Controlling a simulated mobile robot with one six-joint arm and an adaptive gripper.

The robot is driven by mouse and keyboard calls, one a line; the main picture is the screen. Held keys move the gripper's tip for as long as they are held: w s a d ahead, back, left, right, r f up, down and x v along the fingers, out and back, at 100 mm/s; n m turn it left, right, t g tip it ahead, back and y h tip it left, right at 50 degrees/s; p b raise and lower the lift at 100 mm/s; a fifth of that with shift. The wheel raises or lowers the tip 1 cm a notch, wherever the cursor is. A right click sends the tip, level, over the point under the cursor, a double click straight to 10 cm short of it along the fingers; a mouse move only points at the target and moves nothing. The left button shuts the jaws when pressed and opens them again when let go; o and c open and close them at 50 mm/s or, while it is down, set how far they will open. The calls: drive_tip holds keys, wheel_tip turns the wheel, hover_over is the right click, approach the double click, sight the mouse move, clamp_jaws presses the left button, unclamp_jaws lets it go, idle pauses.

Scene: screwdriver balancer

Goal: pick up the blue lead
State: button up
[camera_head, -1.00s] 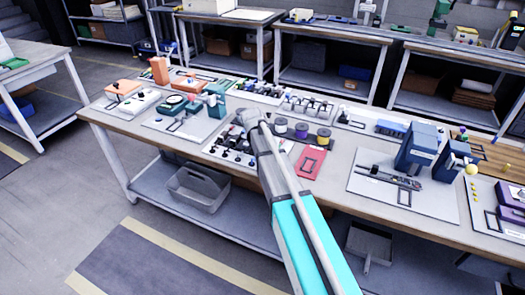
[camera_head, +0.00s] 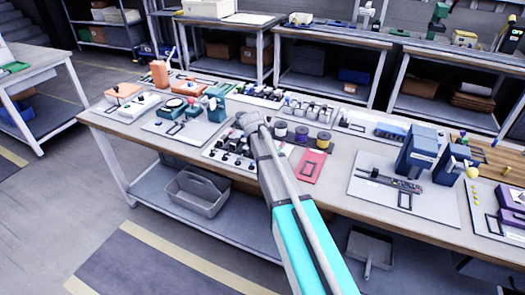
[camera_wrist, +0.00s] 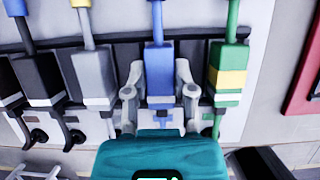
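The blue lead (camera_wrist: 159,72) is in the middle of the wrist view, a blue plug with a blue cable running up out of frame. My gripper (camera_wrist: 160,80) is open, with one finger on each side of the blue plug and what looks like a narrow gap at each side. In the head view my arm hides the fingers and the blue lead.
A black plug (camera_wrist: 38,78) stands further left in the rack. A red panel (camera_head: 310,166) lies right of my arm on the workbench, and spools (camera_head: 301,134) stand behind it. A teal device (camera_head: 215,102) stands to the left.

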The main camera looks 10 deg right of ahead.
clamp_jaws()
drive_tip(key=shift+r, duration=0.15)
wheel_tip(320, 180, up, 2)
drive_tip(key=shift+r+p, duration=0.1)
drive_tip(key=shift+p, duration=1.15)
drive_tip(key=s+a+r+p, duration=0.1)
drive_tip(key=s+r+p, duration=0.9)
drive_tip(key=s, duration=0.4)
drive_tip(key=shift+r, duration=0.25)
